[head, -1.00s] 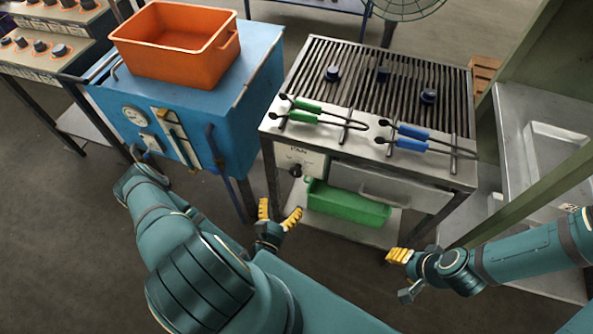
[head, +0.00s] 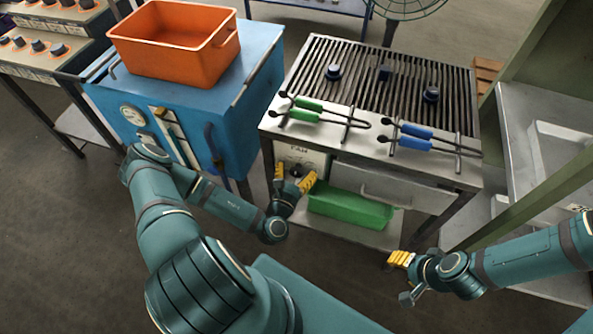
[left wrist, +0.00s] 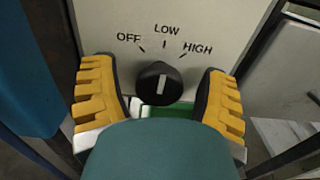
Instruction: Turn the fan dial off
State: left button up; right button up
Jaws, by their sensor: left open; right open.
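The fan dial (left wrist: 159,83) is a black round knob with a white pointer line, on a pale panel marked OFF, LOW and HIGH. Its pointer stands about upright, toward LOW. In the head view the fan panel (head: 311,158) is on the front of the grill table, and the dial (head: 296,170) is partly hidden by my left gripper. My left gripper (head: 294,181) is open in front of the dial. In the left wrist view its yellow fingers (left wrist: 160,100) stand on either side of the dial, apart from it. My right gripper (head: 402,279) is empty and open, away to the right.
A green bin (head: 350,207) sits on the shelf below the panel, close to my left gripper. A drawer (head: 385,187) is beside the panel. Green tongs (head: 308,110) and blue tongs (head: 416,137) lie on the grill top. A blue cabinet (head: 240,110) with an orange tub (head: 175,45) stands left.

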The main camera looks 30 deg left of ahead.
pick_arm(q)
jog(key=c, duration=1.2)
jog(key=shift+p, duration=0.3)
jog(key=n+p, duration=0.2)
jog(key=p, duration=0.1)
jog(key=shift+r+n, duration=0.25)
jog(key=shift+n, duration=0.15)
jog(key=shift+a+n+p, duration=0.1)
jog(key=shift+n+p, duration=0.8)
jog(key=shift+f+n+p, duration=0.1)
jog(key=shift+n+p, duration=0.55)
jog(key=shift+n, duration=0.45)
jog(key=shift+n+p, duration=0.4)
jog(key=shift+n, duration=0.6)
